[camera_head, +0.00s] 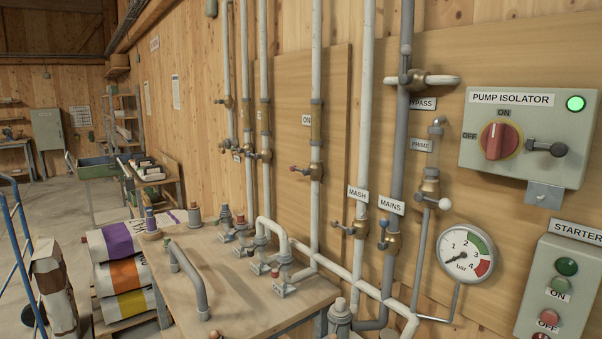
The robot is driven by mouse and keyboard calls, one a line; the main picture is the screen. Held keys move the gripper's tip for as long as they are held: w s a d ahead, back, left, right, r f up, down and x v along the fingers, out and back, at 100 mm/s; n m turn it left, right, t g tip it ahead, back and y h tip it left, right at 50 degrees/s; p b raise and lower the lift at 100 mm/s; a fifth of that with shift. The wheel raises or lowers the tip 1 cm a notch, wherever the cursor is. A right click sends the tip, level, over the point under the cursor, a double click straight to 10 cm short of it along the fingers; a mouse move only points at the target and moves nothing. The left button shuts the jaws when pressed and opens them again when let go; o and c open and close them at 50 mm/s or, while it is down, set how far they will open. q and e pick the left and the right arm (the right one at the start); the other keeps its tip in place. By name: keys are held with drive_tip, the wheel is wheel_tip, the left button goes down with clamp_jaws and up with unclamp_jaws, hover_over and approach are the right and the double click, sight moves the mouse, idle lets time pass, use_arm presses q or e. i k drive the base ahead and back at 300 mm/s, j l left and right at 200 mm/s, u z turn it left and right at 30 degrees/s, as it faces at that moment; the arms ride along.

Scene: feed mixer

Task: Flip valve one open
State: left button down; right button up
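Several valves sit on the upright pipes along the wooden wall. Valves further left (265,156) have labels too small to read. The MASH valve (360,229) and the MAINS valve (391,242), with a blue-tipped handle, are nearer. Neither of my grippers shows.
A wooden bench (235,290) with pipe fittings stands below the pipes. Stacked sacks (125,270) stand at its left. The pump isolator box (527,140), with a lit green lamp, pressure gauge (466,256) and starter box (556,285) are at right. Floor shows at left.

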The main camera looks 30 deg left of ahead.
sight(292, 167)
drive_tip(key=k+j+z, duration=0.1)
drive_tip(key=j+z, duration=0.35)
drive_tip(key=j, duration=1.85)
drive_tip(key=i+j, duration=0.05)
